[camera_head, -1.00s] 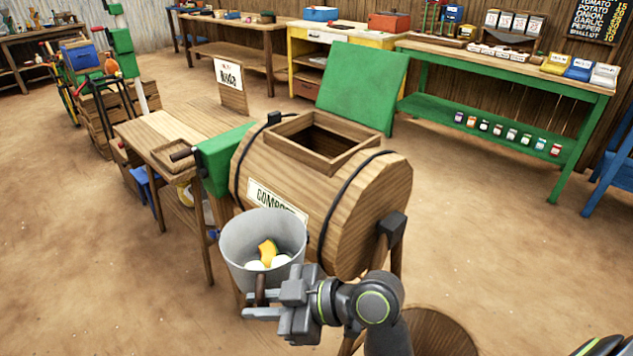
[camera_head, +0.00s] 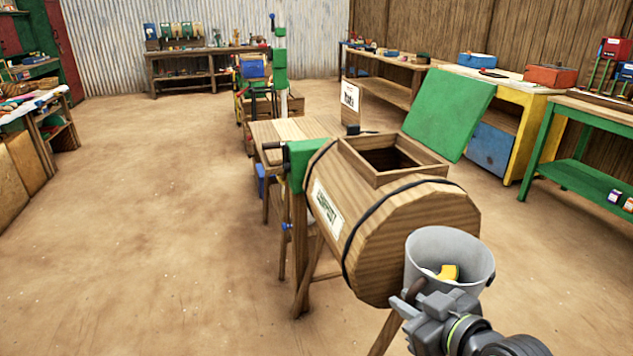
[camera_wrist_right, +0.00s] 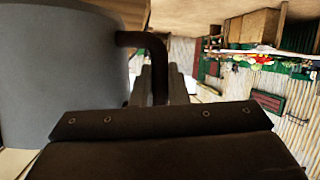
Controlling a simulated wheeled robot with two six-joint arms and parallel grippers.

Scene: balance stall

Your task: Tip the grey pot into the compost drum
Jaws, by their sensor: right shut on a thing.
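The grey pot (camera_head: 450,258) is upright in the head view, with a yellow piece and a pale piece inside. My right gripper (camera_head: 412,296) is shut on the pot's dark handle. In the right wrist view the pot (camera_wrist_right: 60,75) fills the left side, and its handle (camera_wrist_right: 158,70) sits between the fingers. The wooden compost drum (camera_head: 390,235) lies on its stand behind and left of the pot. Its square top opening (camera_head: 395,163) is uncovered, with the green lid (camera_head: 450,113) swung up at the back. The pot is in front of the drum's right end, below the opening. My left gripper is out of view.
A wooden table (camera_head: 290,130) with a small sign (camera_head: 350,103) stands behind the drum. A green mount with a crank handle (camera_head: 302,160) is at the drum's left end. A yellow-framed bench (camera_head: 530,110) and a green bench (camera_head: 590,120) stand at the right. Floor on the left is clear.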

